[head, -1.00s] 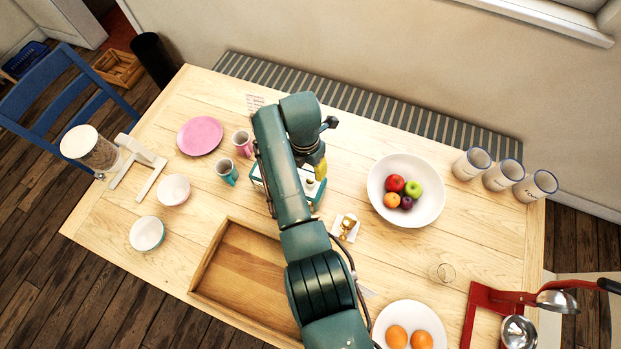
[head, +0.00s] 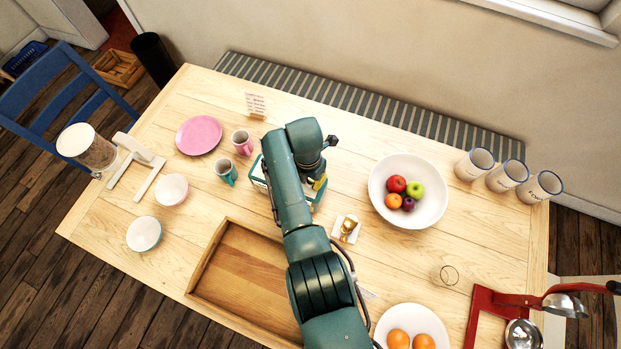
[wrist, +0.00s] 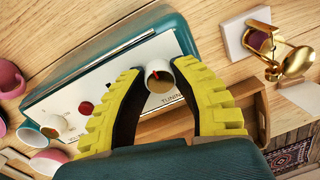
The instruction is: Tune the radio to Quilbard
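The radio (wrist: 62,90) is a teal box with a pale panel that carries a red knob (wrist: 85,107) and a cream tuning knob (wrist: 161,78) with a red mark. Lettering starting "TUNIN" shows beside the tuning knob; the rest is hidden by a finger. In the head view my arm covers most of the radio (head: 256,176). My gripper (wrist: 158,70) has its yellow fingers apart, one on each side of the tuning knob. The right fingertip appears very close to the knob; I cannot tell whether it touches. The station markings are too small to read.
A printed card (head: 256,104) stands behind the radio. Mugs (head: 226,172) are at its left. A small brass item on a white base (head: 346,229), a fruit bowl (head: 377,200) and a wooden tray (head: 208,264) are nearby.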

